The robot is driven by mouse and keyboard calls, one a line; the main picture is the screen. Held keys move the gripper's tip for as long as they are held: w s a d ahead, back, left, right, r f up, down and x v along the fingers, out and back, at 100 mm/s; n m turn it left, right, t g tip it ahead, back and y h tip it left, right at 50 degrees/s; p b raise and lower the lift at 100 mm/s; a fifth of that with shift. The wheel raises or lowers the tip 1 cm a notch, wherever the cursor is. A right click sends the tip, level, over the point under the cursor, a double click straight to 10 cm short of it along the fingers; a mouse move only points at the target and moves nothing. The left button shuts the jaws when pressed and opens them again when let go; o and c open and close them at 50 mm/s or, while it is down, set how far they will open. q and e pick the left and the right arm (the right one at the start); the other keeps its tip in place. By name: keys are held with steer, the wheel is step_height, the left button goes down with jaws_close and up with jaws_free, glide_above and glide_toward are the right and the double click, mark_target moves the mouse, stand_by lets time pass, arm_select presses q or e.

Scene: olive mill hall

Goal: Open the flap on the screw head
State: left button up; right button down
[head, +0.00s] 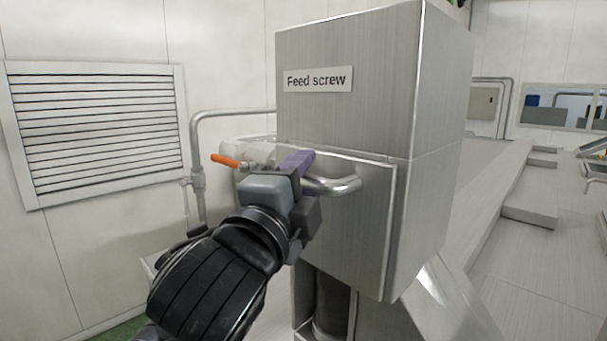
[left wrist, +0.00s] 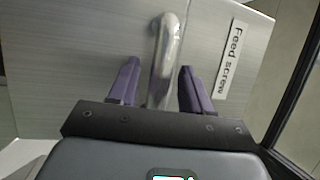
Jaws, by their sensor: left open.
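The screw head is a brushed-metal box with a "Feed screw" label (head: 317,79). Its flap (head: 370,215) is a flat metal panel on the lower front, lying shut against the box. A bar handle (head: 345,185) runs across the upper part of the flap; it also shows in the left wrist view (left wrist: 166,58). My left gripper (head: 300,165) is at the handle, and its purple fingers stand open on either side of the bar in the left wrist view (left wrist: 158,85). Gaps show between fingers and bar. The handle's left part is hidden behind the gripper. My right gripper is not in view.
An orange-handled valve (head: 225,160) sits just left of my left gripper. A metal pipe (head: 196,150) bends down beside the box. A louvred vent (head: 97,130) is on the left wall. A long pale metal surface (head: 470,200) extends to the right.

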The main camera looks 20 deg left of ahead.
arm_select(q)
steer(key=shift+w, duration=0.15)
steer(key=shift+c, duration=0.4)
jaws_close()
